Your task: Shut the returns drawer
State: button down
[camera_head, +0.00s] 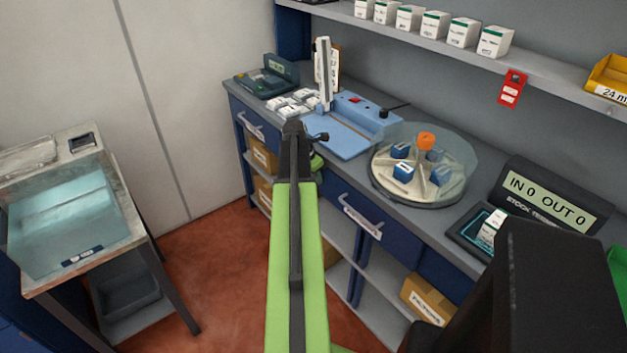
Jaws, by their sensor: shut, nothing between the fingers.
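The counter front has blue drawers. One drawer (373,230) near the middle has a grey bar handle and a white label too small to read surely. Another drawer (262,133) at the left end also has a grey handle. I cannot tell by label which is the returns drawer, and neither front clearly stands out from the counter. My gripper (297,130) is dark, at the end of my green arm, and appears shut and empty. It shows in front of the counter's edge, between the two drawers; my arm hides part of the counter front.
The counter holds a blue device (350,143), a round carousel (423,192) with blue boxes, and a stock terminal (545,200). Open shelves with cartons (427,298) lie below. A clear-lidded bin stand (70,215) is at left. Red floor (225,270) between is free.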

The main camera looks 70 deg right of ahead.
jog(key=w+a+r+p, duration=0.3)
jog(key=a+r+p, duration=0.3)
jog(key=r+p, duration=0.3)
jog(key=shift+w+a+r, duration=0.15)
jog(key=shift+w+a, duration=0.2)
jog(key=shift+a, duration=0.05)
